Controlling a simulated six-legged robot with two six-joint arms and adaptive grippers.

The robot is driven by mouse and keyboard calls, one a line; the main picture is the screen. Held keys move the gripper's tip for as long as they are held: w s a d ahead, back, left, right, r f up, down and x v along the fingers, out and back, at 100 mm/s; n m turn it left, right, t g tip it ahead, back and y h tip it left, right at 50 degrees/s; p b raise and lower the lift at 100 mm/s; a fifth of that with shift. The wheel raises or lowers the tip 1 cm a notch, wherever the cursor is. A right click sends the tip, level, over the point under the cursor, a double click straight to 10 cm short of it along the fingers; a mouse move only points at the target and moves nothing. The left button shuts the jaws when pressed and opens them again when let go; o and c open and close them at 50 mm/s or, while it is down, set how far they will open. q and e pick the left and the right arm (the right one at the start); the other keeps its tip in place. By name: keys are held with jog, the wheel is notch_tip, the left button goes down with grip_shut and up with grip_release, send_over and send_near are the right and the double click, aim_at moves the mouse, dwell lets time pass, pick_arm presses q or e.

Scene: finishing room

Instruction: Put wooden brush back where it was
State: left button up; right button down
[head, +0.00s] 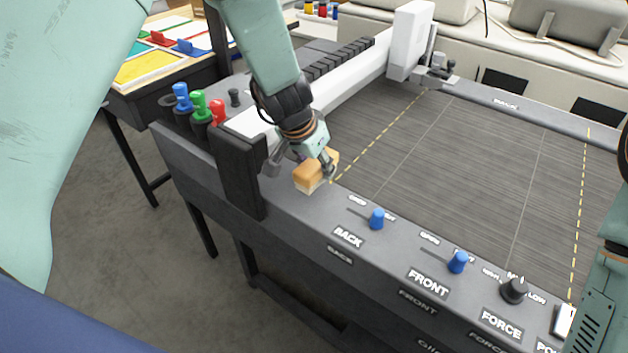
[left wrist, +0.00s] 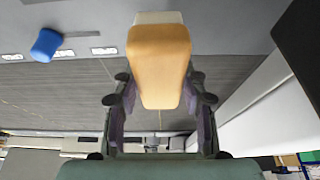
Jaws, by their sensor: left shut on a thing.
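The wooden brush (head: 310,176) is a light orange-brown block with a pale underside. It is at the near left corner of the machine's grey front rail (head: 384,241), beside the dark post. My left gripper (head: 303,165) is shut on it from above. In the left wrist view the brush (left wrist: 159,65) sits between the two fingers of my left gripper (left wrist: 160,100), its pale end towards the grey rail. I cannot tell whether the brush touches the rail. The right gripper is not in view; part of my right arm shows at the right edge of the head view.
Blue knobs (head: 377,219) and a black force knob (head: 514,290) stand on the front rail. Blue, green and red handled tools (head: 199,106) stand at the left corner. A dark post (head: 239,172) and a white beam (head: 345,88) are close to the gripper. The striped bed (head: 470,150) is clear.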

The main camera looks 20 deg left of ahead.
pick_arm(q)
notch_tip(320, 180, down, 3)
jog(key=shift+a+f+b, duration=0.15)
jog(key=shift+f+b, duration=0.05)
jog(key=shift+b, duration=0.35)
jog(key=shift+a+f, duration=0.15)
jog(key=shift+f, duration=0.1)
jog(key=shift+d, duration=0.2)
jog(key=o, duration=0.7)
jog(key=shift+s+f+b, duration=0.1)
jog(key=shift+f+b, duration=0.05)
jog(key=shift+b, duration=0.2)
jog(key=shift+c, duration=0.2)
jog(key=shift+o, duration=1.4)
jog(key=shift+a, duration=0.15)
jog(key=shift+o, duration=0.8)
